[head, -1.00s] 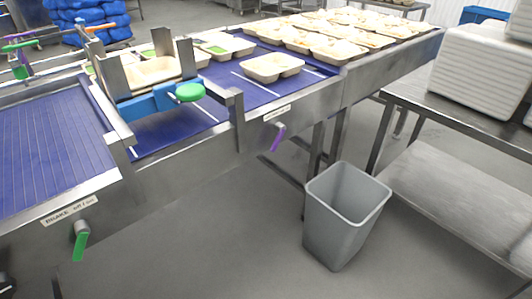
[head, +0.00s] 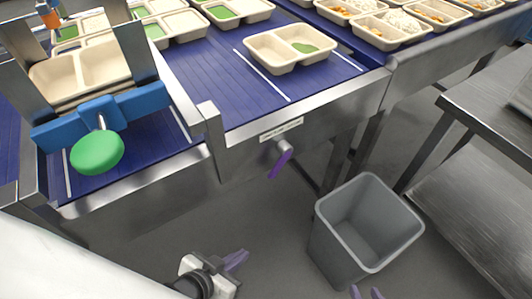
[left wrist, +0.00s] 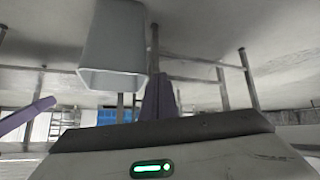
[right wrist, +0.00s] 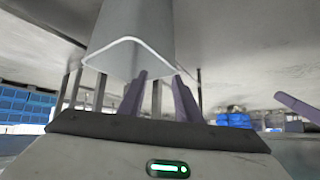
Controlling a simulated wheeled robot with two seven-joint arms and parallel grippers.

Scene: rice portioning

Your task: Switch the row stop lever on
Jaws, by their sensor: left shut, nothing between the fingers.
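The purple row stop lever (head: 281,164) sits on a pivot on the conveyor's front side, under a small white label (head: 281,130) whose words I cannot read. Its handle hangs down, tilted a little to the left. My left gripper (head: 238,259) is below the lever and somewhat left of it in the head view, apart from it. Its purple fingers are shut and empty, also in the left wrist view (left wrist: 157,97). My right gripper (head: 367,292) shows only its fingertips at the bottom edge, in front of the bin. In the right wrist view its fingers (right wrist: 160,98) are apart and empty.
A grey bin (head: 365,235) stands on the floor right of the lever. Food trays (head: 290,48) lie on the blue belt above. A blue frame with a green knob (head: 97,152) is at left, and a steel table (head: 490,110) at right.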

